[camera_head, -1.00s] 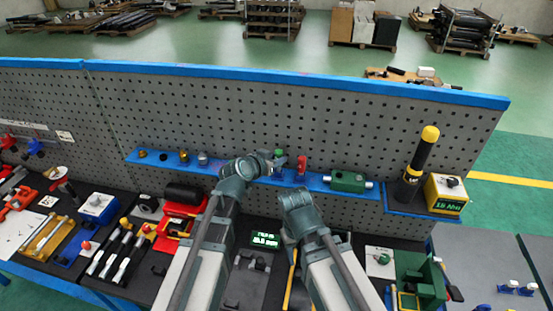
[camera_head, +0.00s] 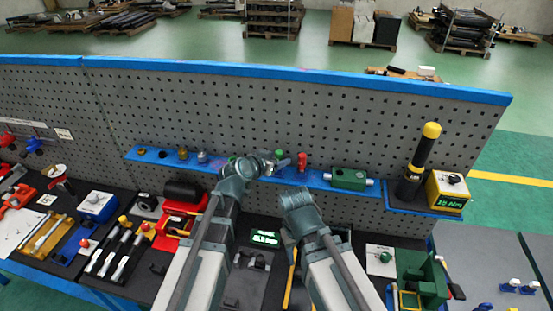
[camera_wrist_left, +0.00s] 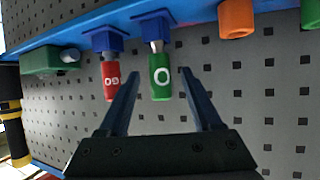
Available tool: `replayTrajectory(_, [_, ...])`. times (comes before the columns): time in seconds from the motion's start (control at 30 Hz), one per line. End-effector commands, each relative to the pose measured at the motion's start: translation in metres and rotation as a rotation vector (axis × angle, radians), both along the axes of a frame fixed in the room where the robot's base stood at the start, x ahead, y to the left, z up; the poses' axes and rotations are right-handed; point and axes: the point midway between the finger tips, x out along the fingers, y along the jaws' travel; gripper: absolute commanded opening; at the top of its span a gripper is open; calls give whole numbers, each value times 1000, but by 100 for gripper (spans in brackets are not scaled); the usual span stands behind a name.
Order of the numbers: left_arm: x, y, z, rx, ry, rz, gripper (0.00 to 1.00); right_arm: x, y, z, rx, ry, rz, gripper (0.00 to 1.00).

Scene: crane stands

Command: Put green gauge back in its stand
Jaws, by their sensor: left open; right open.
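The green gauge (camera_wrist_left: 160,78) has a green handle with a white letter. Its silver shaft meets a blue stand (camera_wrist_left: 153,28) on the blue shelf in the left wrist view, and its green top (camera_head: 280,155) shows in the head view. My left gripper (camera_wrist_left: 158,74) is open, with one finger on each side of the green handle and gaps visible. In the head view this gripper (camera_head: 268,165) partly hides the stand. The red gauge (camera_wrist_left: 111,78) is in its own blue stand, outside the finger. My right gripper (camera_head: 294,197) is open, below the shelf; its fingertips are hard to make out.
A green block with metal ends (camera_head: 348,179) is on the shelf right of the gauges. Brass and grey plugs (camera_head: 202,157) are to the left. A black and yellow cylinder (camera_head: 422,160) and yellow box (camera_head: 446,191) stand far right. The pegboard (camera_head: 300,115) rises behind.

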Motion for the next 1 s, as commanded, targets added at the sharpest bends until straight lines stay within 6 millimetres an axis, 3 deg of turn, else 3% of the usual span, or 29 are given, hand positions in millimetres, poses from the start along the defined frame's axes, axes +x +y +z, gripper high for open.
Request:
replayTrajectory(0.7, [-37, 21, 23, -1, 0, 0, 66, 0, 0, 23, 0, 0, 0, 50])
replayTrajectory(1.0, [-38, 22, 23, 0, 0, 0, 66, 0, 0, 23, 0, -1, -1, 50])
